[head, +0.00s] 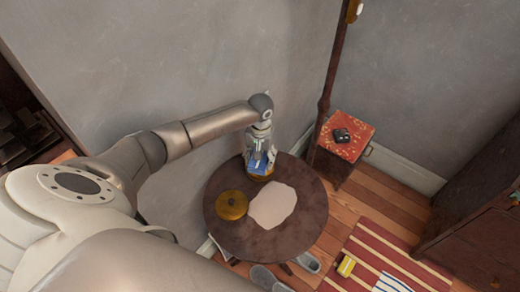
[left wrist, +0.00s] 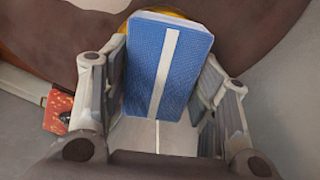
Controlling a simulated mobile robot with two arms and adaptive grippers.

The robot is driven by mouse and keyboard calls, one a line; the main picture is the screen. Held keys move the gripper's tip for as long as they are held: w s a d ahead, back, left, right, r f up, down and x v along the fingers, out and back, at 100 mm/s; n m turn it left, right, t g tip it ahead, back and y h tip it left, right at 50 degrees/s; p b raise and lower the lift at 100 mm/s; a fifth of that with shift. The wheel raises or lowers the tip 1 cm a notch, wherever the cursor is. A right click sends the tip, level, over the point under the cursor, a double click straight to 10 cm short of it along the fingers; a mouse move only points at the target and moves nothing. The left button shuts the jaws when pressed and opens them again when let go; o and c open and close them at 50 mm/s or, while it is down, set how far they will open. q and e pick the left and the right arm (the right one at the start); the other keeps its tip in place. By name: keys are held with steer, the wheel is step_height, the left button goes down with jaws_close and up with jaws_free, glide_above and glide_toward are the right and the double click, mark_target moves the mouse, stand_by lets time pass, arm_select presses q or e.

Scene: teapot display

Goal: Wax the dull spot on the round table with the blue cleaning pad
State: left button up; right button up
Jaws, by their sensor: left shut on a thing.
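My left gripper (head: 259,160) is over the far edge of the dark round table (head: 235,245). It is shut on the blue cleaning pad (head: 260,166). In the left wrist view the pad (left wrist: 165,70), blue with a white stripe, sits between both fingers of the gripper (left wrist: 160,95). A pale, irregular patch (head: 272,205) lies on the middle of the tabletop; it looks like the dull spot. The pad is beyond this patch, apart from it. My right gripper does not show.
A golden round object (head: 232,205) stands on the table left of the patch. Another golden object (head: 262,177) is just under the pad, partly hidden. A red-topped side table (head: 352,148) holds a small black object (head: 341,135). Grey slippers (head: 262,276) lie on the floor.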

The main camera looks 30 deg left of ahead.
arm_select(q)
steer(key=shift+f, duration=0.5)
stand_by(0.5)
stand_by(0.8)
steer(key=shift+s+f+p, duration=0.1)
steer(key=shift+s+p, duration=0.05)
steer(key=shift+p, duration=0.2)
stand_by(1.2)
step_height(320, 180, up, 7)
steer(key=p, duration=0.8)
steer(key=shift+p, duration=0.3)
stand_by(0.5)
